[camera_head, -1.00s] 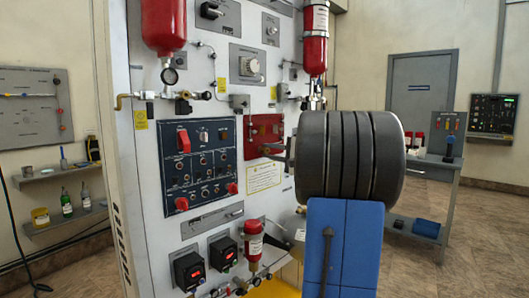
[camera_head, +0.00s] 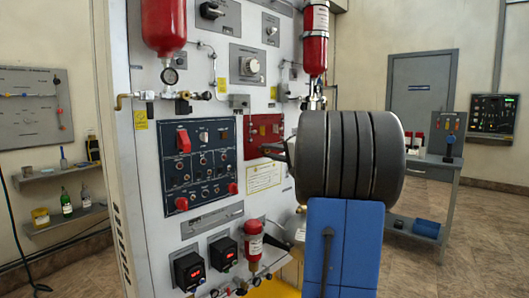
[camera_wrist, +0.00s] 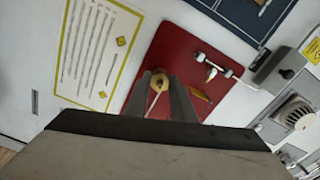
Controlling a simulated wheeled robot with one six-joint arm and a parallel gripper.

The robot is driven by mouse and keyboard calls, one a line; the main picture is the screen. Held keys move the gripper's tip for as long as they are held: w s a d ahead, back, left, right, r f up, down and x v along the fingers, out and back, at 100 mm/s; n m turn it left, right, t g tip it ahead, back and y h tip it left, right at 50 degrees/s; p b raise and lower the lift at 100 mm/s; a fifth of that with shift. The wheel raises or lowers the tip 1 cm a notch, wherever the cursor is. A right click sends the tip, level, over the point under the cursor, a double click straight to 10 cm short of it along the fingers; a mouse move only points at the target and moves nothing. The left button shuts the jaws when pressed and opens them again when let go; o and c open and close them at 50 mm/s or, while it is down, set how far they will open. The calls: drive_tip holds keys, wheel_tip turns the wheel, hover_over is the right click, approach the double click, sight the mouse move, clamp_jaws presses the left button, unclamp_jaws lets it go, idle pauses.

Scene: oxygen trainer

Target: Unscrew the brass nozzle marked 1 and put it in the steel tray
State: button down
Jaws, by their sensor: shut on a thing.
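The brass nozzle (camera_wrist: 158,82) shows as a small hex-shaped brass piece with a pale tip, in front of the red plate (camera_wrist: 178,58) in the wrist view. My gripper (camera_wrist: 160,90) is shut on it, one finger on each side. I cannot read a number on it, nor tell whether it is still threaded in. In the head view my gripper (camera_head: 268,149) reaches from the right to the red plate (camera_head: 264,130), and the nozzle is hidden or too small to make out. I cannot pick out the steel tray in either view.
A yellow-edged notice (camera_wrist: 95,50) is to the left. A dark switch panel (camera_head: 198,165) and a red cylinder (camera_head: 253,241) are close to my arm.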

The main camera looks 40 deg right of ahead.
drive_tip(key=shift+n, duration=1)
drive_tip(key=shift+n, duration=1.7)
drive_tip(key=shift+n, duration=0.6)
drive_tip(key=c, duration=1.5)
unclamp_jaws()
